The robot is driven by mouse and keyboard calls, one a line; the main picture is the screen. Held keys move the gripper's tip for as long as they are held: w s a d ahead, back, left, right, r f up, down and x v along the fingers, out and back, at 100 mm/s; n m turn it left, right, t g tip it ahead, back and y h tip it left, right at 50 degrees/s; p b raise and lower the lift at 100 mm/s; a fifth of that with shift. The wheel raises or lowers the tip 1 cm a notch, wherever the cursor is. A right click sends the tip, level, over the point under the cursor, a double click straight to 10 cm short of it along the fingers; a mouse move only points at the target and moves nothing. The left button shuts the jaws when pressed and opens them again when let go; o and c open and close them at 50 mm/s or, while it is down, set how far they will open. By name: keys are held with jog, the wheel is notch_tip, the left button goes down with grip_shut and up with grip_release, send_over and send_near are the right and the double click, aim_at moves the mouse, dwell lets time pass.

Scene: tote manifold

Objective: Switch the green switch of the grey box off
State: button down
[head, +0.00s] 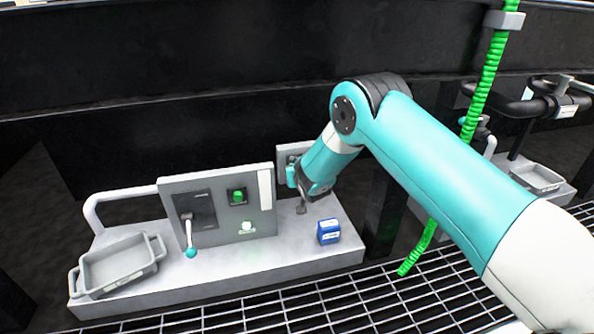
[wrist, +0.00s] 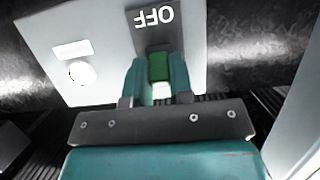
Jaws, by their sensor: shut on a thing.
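The grey box (wrist: 110,50) fills the upper left of the wrist view. Its dark switch plate (wrist: 150,36) bears the word OFF, which appears upside down. The green switch (wrist: 158,67) sits between the two teal fingers of my gripper (wrist: 158,82), which is shut on it. In the head view the grey box (head: 284,152) shows only partly behind my gripper (head: 303,207), and its switch is hidden there.
A grey panel (head: 217,238) with a teal-tipped lever (head: 188,232) and a green button (head: 237,196) stands left of my gripper. A blue box (head: 328,231) and a grey tray (head: 118,268) rest on the ledge. A green hose (head: 481,95) hangs behind my arm.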

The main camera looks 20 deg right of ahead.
jog(key=shift+s+f+t+b, duration=0.1)
jog(key=shift+f+t+b, duration=0.3)
jog(key=shift+t+b, duration=1.1)
jog(key=shift+f+t+b, duration=0.45)
jog(key=shift+t+b, duration=0.8)
jog(key=shift+b, duration=0.55)
jog(key=shift+s+f+t+b, duration=0.1)
jog(key=shift+f+t+b, duration=0.3)
jog(key=shift+t+b, duration=1.1)
jog(key=c, duration=1)
grip_release()
jog(key=shift+w, duration=0.1)
jog(key=p, duration=0.3)
jog(key=shift+a+r, duration=0.1)
jog(key=shift+r, duration=0.1)
